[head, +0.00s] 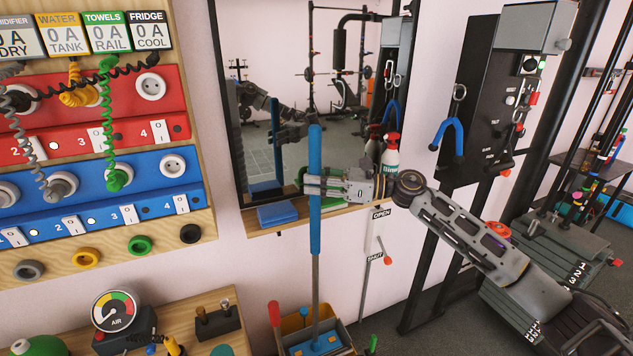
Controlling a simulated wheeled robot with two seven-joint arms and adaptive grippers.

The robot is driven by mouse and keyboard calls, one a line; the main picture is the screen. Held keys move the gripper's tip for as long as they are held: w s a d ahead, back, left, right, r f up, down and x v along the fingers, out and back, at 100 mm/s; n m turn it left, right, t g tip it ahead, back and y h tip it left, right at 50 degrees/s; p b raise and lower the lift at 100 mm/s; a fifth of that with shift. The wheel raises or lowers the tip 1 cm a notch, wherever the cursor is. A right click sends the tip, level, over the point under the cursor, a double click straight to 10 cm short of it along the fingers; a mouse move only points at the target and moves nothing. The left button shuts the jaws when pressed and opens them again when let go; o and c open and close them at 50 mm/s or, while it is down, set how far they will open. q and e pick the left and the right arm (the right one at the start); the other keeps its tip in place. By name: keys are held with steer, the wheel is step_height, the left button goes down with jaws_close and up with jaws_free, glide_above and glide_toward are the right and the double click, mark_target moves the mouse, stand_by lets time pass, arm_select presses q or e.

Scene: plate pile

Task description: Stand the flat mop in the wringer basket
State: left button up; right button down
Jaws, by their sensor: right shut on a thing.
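The flat mop has a blue upper grip (315,225), a thin grey pole below it and a blue head (318,341) at the bottom edge. It stands nearly upright. My right gripper (314,188), coming in from the right, is shut on the blue grip. The mop head overlaps a bucket with a yellow part (292,323) and a grey part, seemingly the wringer basket. I cannot tell whether the head rests in it or hangs above. A red-ended handle (274,314) rises at the bucket's left. The picture's lower edge cuts off the bucket. My left gripper is out of view.
A mirror (250,60) with a wooden shelf (262,229) is behind the mop. A blue block (277,214) and a spray bottle (390,150) stand on the shelf. A socket board (100,215) and a bench with an air gauge (113,311) are at left. Dark equipment stands at right.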

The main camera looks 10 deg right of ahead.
steer(key=shift+f+b, duration=0.2)
steer(key=shift+b, duration=0.1)
stand_by(0.4)
steer(key=c, duration=1.1)
jaws_free()
steer(key=shift+v, duration=6.05)
steer(key=shift+f, duration=0.15)
